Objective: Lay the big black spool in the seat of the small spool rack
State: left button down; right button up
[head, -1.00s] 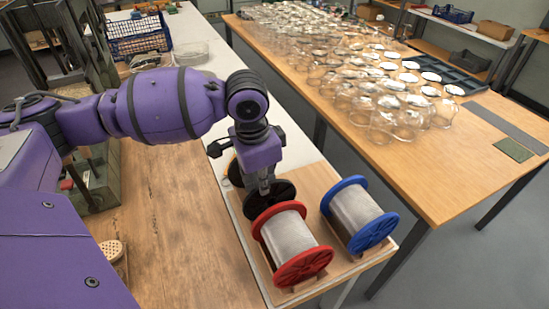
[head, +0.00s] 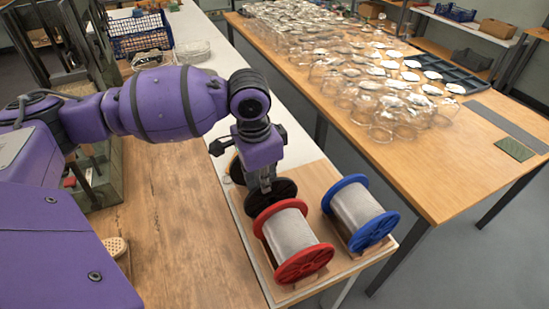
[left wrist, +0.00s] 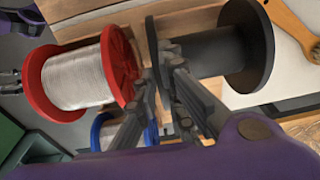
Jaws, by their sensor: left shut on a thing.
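The big black spool (left wrist: 207,52) lies on its side in the left wrist view. In the head view only its dark flange (head: 284,190) shows, behind the red spool (head: 292,235). My left gripper (head: 267,186) points down at it; its fingers (left wrist: 162,72) are shut on the spool's near flange. The rack (head: 253,238) is a wooden board on the bench. The red spool and the blue spool (head: 357,212), both wound with pale wire, lie on it in wooden holders. The black spool's seat is hidden, so I cannot tell whether the spool touches it.
An orange-brown wooden tool (left wrist: 289,22) lies close beyond the black spool. A table of clear glassware (head: 385,105) stands to the right across a gap. A blue crate (head: 138,38) stands at the back left.

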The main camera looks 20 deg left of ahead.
pick_arm(q)
jog(key=shift+f, duration=0.1)
pick_arm(e)
jog(key=shift+w+a+r, duration=0.1)
jog(key=shift+w+r, duration=0.2)
jog(key=shift+w, duration=0.2)
pick_arm(q)
jog(key=shift+f, duration=0.25)
jog(key=shift+f, duration=0.1)
pick_arm(e)
jog(key=shift+s, duration=0.15)
pick_arm(q)
jog(key=c, duration=1.8)
grip_release()
jog(key=shift+f, duration=0.1)
jog(key=shift+o, duration=0.6)
jog(key=shift+s+f, duration=0.1)
jog(key=shift+f, duration=0.05)
jog(key=o, duration=0.3)
